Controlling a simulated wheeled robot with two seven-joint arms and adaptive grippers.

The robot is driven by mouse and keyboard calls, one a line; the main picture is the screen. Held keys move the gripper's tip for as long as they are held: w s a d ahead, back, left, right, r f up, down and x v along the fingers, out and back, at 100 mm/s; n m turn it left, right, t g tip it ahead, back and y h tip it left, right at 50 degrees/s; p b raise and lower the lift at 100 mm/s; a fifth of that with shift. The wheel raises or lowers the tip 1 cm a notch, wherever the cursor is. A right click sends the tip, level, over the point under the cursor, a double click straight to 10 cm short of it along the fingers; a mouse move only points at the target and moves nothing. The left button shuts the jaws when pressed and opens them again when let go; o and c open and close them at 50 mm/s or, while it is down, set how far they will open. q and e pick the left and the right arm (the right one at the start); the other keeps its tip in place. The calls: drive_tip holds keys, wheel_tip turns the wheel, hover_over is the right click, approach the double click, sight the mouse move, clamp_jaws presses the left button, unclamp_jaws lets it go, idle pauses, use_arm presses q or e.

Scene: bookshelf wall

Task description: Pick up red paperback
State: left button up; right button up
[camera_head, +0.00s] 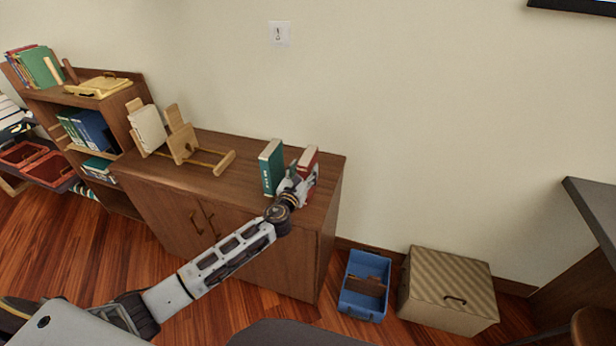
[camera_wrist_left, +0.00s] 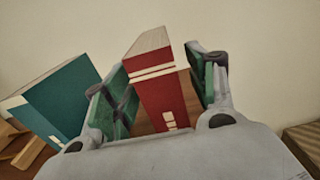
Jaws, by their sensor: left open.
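The red paperback (camera_head: 309,158) stands upright on top of the wooden cabinet (camera_head: 245,168), near its right end. In the left wrist view the red paperback (camera_wrist_left: 160,90) shows its red spine with white bands and stands between the two green-padded fingers. My left gripper (camera_head: 298,182) is open around it, and it also shows in the left wrist view (camera_wrist_left: 162,88). A gap shows between the book and the right finger; the left finger is close to the book, and I cannot tell if it touches. The book's lower part is hidden by the gripper. My right gripper is not in view.
A green book (camera_head: 271,167) stands just left of the gripper. A wooden book stand (camera_head: 190,145) is further left on the cabinet. A bookshelf (camera_head: 128,95) is at the far left. A blue bin (camera_head: 365,285) and a striped box (camera_head: 448,290) sit on the floor at right.

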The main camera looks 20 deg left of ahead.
use_arm(q)
drive_tip(key=shift+w+d, duration=0.1)
drive_tip(key=shift+w, duration=2)
clamp_jaws()
drive_tip(key=shift+r, duration=0.15)
